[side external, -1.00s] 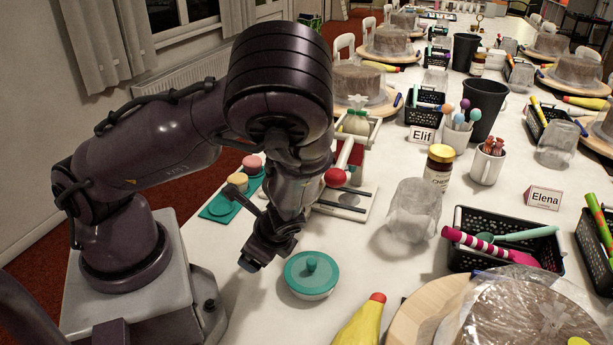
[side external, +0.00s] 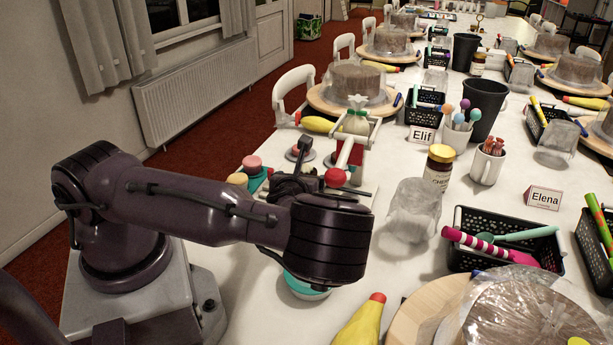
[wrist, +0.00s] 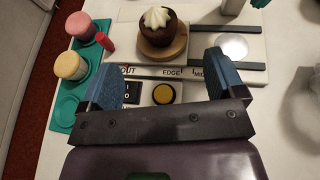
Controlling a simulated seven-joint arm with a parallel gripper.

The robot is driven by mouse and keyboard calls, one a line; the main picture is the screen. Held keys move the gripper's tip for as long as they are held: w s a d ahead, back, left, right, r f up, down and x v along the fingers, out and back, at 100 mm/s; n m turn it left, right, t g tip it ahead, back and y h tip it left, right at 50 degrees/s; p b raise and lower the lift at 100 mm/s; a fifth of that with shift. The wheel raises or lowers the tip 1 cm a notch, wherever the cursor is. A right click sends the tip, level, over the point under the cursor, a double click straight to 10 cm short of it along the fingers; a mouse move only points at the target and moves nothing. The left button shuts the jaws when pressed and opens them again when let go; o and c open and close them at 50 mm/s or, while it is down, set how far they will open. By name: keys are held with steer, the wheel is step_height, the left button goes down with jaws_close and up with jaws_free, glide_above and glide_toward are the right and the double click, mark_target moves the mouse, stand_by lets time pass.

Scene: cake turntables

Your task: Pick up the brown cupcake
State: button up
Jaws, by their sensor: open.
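The brown cupcake (wrist: 160,29) has a dark wrapper and white swirled frosting. In the wrist view it stands upright on a round wooden disc (wrist: 163,50), on a white device (wrist: 193,71) with printed labels. My gripper (wrist: 163,72) is open and empty, its two blue-padded fingers spread wide. The cupcake lies beyond the fingertips, roughly centred between them and apart from both. In the side view my gripper (side external: 305,165) is over the device area, mostly behind my own arm. I cannot make out the cupcake clearly there.
A red-tipped lever (side external: 337,177) and a clear upturned glass (side external: 412,208) stand nearby.

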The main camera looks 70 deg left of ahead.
mark_target(306, 173)
steer(key=x, duration=0.9)
steer(key=shift+a+f, duration=0.15)
steer(key=shift+a, duration=0.15)
steer(key=c, duration=1.1)
